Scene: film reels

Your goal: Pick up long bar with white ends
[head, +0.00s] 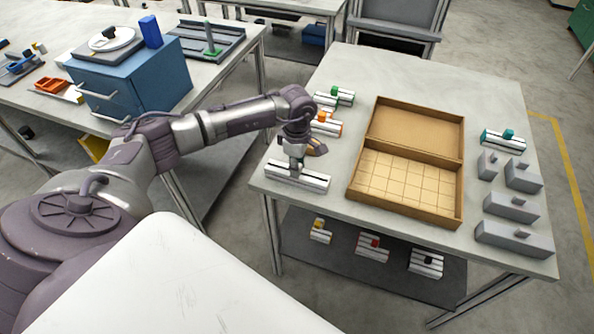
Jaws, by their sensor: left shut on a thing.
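A long bar with white ends (314,183) is at the near left corner of the right table. A dark groove runs along its top. My left gripper (296,163) reaches down over the middle of the bar from above and is shut on it; the fingers hide the part that they grip. I cannot tell whether the bar rests on the table or is slightly raised. My right gripper is not in view.
An open cardboard box (463,170) with a grid in its near part stands right of the bar. Orange (328,128) and green-topped (343,97) pieces lie behind my gripper. Several grey blocks (512,208) line the right side. More pieces (372,247) sit on the lower shelf.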

